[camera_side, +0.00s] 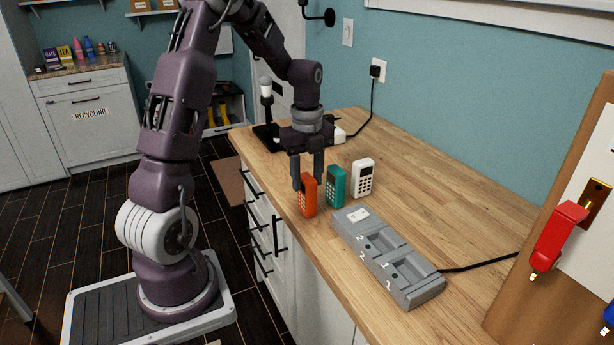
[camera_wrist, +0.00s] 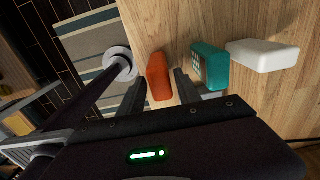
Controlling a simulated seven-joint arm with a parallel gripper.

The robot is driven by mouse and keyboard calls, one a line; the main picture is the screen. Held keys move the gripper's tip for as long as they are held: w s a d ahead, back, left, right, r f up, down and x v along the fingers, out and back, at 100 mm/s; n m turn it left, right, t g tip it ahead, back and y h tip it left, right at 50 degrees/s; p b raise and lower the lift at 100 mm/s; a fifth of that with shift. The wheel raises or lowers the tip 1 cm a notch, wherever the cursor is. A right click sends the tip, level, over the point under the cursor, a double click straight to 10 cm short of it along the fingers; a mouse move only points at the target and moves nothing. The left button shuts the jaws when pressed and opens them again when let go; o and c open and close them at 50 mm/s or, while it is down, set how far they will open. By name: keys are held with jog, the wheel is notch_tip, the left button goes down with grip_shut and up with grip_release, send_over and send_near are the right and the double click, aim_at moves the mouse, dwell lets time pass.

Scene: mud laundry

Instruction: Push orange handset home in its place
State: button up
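The orange handset (camera_side: 307,196) stands upright on the wooden counter near its front edge. The wrist view shows its top (camera_wrist: 159,78) between my two fingers. My gripper (camera_side: 308,180) is open and points down, one finger on each side of the handset; a gap shows beside the fingers in the wrist view. The teal handset (camera_side: 336,187) and white handset (camera_side: 362,178) stand to the right in a row. The grey charging dock (camera_side: 407,288) lies in front of them, with two empty recessed bays numbered 2 and 1.
A black cable (camera_side: 480,263) runs from the dock's right end. A red handset-like thing (camera_side: 557,240) hangs on a board at right.

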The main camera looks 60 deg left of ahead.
jog(key=shift+c, duration=0.4)
grip_shut()
jog(key=shift+r, duration=0.1)
jog(key=shift+r, duration=2.95)
